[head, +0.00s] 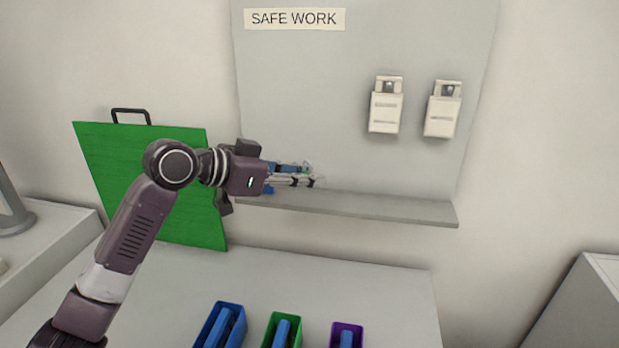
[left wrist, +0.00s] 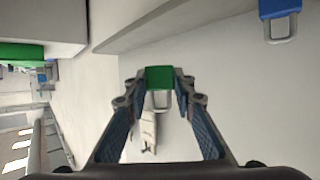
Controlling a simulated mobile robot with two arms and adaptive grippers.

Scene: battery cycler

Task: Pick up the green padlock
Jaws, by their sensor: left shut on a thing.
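The green padlock (left wrist: 160,77) is between the fingertips of my left gripper (left wrist: 160,84) in the left wrist view, with its metal shackle reaching toward the palm. The gripper is shut on the padlock's body. In the head view my left gripper (head: 312,181) is at the grey board, just above the shelf, and the padlock is mostly hidden there by the fingers. My right gripper is not in view.
A blue padlock (left wrist: 279,8) shows at the upper right of the left wrist view. The grey shelf (head: 360,207) juts out below my gripper. Two white devices (head: 385,112) (head: 442,116) hang on the board. Blue (head: 207,329), green (head: 268,328) and purple (head: 334,331) bins stand below.

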